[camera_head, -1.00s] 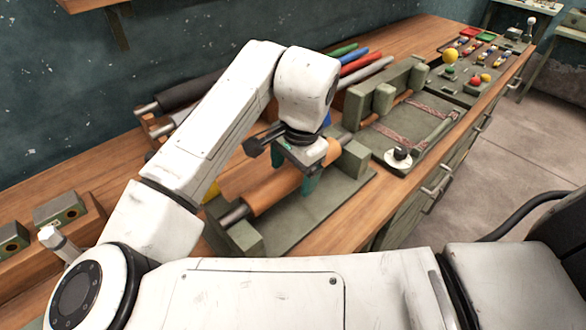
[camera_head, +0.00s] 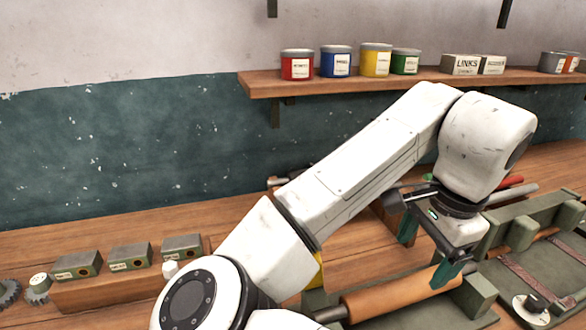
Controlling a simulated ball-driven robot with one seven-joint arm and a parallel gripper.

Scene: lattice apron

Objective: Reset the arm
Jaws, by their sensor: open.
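My gripper (camera_head: 428,257) hangs at the end of my white arm, over the bench at the right of the head view. Its two teal fingers are apart. An orange-brown roller (camera_head: 400,294) lies across a green-grey cradle (camera_head: 480,293) just below it. One finger overlaps the roller's right part in the picture; I cannot tell whether they touch. Nothing shows held between the fingers. My arm hides part of the bench behind it.
A wooden shelf (camera_head: 262,89) on the wall holds several coloured tins and boxes. Small grey-green blocks (camera_head: 130,257) sit on a wooden stand at the left. A green-grey tray (camera_head: 530,270) lies at the right. The bench at the back left (camera_head: 60,240) is clear.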

